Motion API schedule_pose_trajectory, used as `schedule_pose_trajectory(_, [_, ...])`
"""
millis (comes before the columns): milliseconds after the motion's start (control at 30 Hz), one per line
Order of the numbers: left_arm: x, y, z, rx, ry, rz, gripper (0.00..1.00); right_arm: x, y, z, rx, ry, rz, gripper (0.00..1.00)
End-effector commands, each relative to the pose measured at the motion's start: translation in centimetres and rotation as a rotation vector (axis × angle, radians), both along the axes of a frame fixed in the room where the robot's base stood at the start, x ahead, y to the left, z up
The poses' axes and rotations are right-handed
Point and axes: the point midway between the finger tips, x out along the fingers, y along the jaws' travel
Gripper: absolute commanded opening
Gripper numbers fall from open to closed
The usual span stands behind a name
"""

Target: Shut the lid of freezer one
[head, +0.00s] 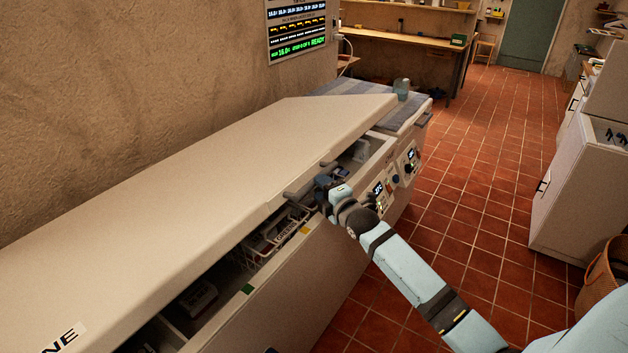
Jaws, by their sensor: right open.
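Freezer one is a long white chest freezer (310,265) along the left wall. Its broad pale lid (200,170) is partly lowered, with a dark gap between its front edge and the freezer body. The letters "NE" show on the lid at the bottom left. My right gripper (318,188) is open at the lid's front edge, by a dark handle (294,196). I cannot tell whether it touches the lid or the handle. My left gripper is not in view.
Inside the gap are a white wire basket (268,240) and a pale box (196,297). A control panel (384,190) is on the freezer front. A glass (402,88) stands on striped cloth (375,92) behind. The tiled floor (470,190) to the right is clear.

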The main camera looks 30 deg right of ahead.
Motion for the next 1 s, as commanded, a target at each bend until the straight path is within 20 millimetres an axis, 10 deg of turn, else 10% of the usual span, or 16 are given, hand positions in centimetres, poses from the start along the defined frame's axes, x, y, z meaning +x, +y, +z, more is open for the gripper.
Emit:
schedule_pose_trajectory(633, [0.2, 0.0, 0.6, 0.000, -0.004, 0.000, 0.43, 4.3, 0.0, -0.1, 0.000, 0.001, 0.000, 0.48])
schedule_pose_trajectory(867, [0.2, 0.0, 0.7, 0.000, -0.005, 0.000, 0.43, 4.3, 0.0, -0.1, 0.000, 0.001, 0.000, 0.00])
schedule_pose_trajectory(1000, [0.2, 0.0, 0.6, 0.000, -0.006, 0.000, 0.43, 4.2, 0.0, -0.2, 0.001, 0.000, 0.000, 0.00])
